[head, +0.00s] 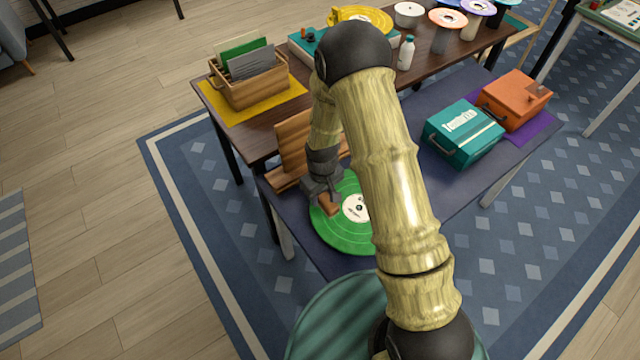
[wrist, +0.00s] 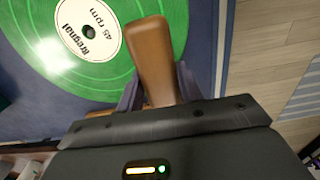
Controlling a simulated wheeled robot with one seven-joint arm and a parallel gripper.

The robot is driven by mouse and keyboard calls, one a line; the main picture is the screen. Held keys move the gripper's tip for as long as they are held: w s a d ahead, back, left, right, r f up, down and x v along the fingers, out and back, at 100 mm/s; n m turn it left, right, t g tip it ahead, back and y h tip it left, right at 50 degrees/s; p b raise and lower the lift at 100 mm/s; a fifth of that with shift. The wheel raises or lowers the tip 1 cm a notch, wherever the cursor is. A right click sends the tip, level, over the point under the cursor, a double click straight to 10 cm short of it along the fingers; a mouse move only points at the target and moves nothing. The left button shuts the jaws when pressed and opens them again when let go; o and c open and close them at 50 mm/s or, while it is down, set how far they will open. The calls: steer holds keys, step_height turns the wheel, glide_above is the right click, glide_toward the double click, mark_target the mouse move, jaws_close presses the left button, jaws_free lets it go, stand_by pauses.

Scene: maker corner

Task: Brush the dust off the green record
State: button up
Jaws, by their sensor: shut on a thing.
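The green record (head: 341,236) with a white label lies flat on the near table, partly hidden behind my arm in the head view. It also shows in the wrist view (wrist: 120,75), where the label reads "45 rpm". My gripper (head: 326,198) is over the record's left part. It is shut on a brown wooden brush (wrist: 153,55), which also shows in the head view (head: 329,206). The brush is over the record's edge area; whether it touches the surface I cannot tell. Its bristles and any dust cannot be made out.
A wooden stand (head: 292,143) is just behind the record. A teal case (head: 463,134) and an orange case (head: 514,99) stand to the right. A wooden crate of sleeves (head: 250,90) and a turntable with a yellow record (head: 362,17) are on the back table.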

steer(key=shift+d+r+p, duration=0.1)
steer(key=shift+r+p, duration=1.05)
steer(key=shift+r, duration=0.7)
steer(key=shift+w, duration=0.1)
